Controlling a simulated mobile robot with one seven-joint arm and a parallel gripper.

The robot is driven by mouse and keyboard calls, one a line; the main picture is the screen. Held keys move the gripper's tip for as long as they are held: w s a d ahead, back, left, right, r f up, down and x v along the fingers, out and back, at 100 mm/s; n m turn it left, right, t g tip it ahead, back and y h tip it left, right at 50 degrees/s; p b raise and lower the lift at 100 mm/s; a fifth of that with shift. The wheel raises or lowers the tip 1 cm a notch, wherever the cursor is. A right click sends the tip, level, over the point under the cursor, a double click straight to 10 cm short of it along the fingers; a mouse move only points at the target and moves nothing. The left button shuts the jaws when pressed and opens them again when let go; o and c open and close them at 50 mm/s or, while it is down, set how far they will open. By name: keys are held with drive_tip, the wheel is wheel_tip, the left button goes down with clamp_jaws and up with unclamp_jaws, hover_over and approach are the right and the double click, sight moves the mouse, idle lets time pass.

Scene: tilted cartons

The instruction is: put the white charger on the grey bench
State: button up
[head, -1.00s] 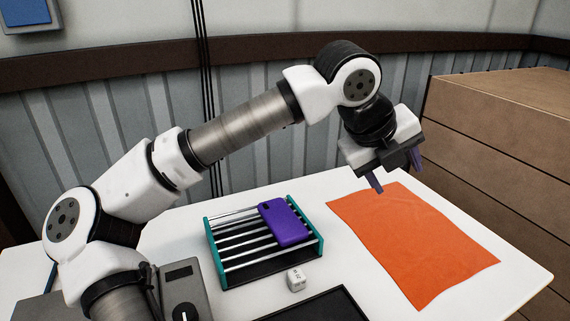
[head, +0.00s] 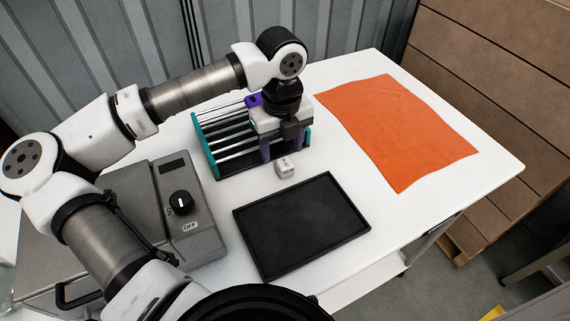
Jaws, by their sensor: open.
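The white charger (head: 285,168), a small white cube-like block, sits on the white table just in front of the wire rack. My gripper (head: 285,148) is open and empty, pointing down over the rack's front right part. Its fingers appear just behind the charger in the picture, apart from it as far as I can see; their height above the table is hard to tell. A grey surface with a dark frame, perhaps the grey bench (head: 538,259), shows in part at the lower right edge, beyond the table; the rest is cut off.
A teal-ended rack (head: 214,160) holds a purple phone (head: 254,100), mostly hidden by my gripper. A black tray (head: 302,225) lies in front of the charger. An orange cloth (head: 400,130) lies right. A grey knobbed device (head: 195,222) stands left.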

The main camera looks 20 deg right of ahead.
sight(283, 159)
drive_tip(key=shift+w+d+f+p, duration=0.15)
drive_tip(key=shift+f+p, duration=0.85)
drive_tip(key=shift+f, duration=1.65)
drive_tip(key=c, duration=1.2)
drive_tip(key=shift+o, duration=0.2)
drive_tip(key=shift+r, duration=0.15)
wheel_tip(283, 159, up, 10)
drive_tip(key=shift+f+b, duration=0.1)
drive_tip(key=shift+b, duration=1.1)
